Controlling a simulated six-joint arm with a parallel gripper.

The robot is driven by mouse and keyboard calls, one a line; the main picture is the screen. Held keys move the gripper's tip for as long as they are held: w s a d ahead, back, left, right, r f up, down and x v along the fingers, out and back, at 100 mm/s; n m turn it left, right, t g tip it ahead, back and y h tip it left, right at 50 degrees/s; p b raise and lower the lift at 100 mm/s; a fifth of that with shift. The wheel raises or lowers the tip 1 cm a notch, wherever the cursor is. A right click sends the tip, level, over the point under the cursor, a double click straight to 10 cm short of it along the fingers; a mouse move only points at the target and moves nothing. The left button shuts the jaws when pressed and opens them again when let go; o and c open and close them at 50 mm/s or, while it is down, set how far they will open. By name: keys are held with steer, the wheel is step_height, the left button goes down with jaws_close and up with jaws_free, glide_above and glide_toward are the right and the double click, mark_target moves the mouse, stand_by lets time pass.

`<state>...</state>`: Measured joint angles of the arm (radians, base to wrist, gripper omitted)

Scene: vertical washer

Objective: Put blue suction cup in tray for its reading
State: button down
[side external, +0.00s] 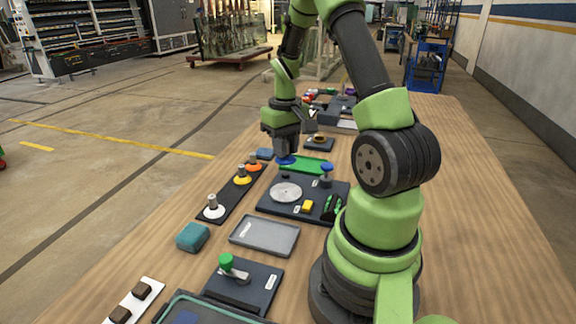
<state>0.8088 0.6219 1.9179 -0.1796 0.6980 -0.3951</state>
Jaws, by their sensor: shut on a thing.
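My gripper (284,150) points down near the middle of the table, its jaws closed on the blue suction cup (286,160). The blue cup shows just below the jaws, at the left end of a green strip. I cannot tell whether it touches anything below. White (213,208), yellow (242,175) and orange (253,163) suction cups stand in a row on a dark rack (228,195), to the left of my gripper. A shallow grey tray (265,236) lies nearer the camera and looks empty apart from a small pale label.
A dark board (266,206) with a round silver disc, a blue knob (326,169) and a yellow block lies between gripper and tray. A teal block (192,237) sits left of the tray. A green-knobbed fixture (227,262) stands in front. Bare wood lies along the right.

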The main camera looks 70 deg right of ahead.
steer(key=d, duration=0.8)
glide_above(314, 167)
steer(key=f, duration=0.1)
step_height(314, 167, down, 10)
steer(key=shift+r, duration=0.2)
steer(key=shift+f, duration=0.1)
steer(key=c, duration=1)
jaws_free()
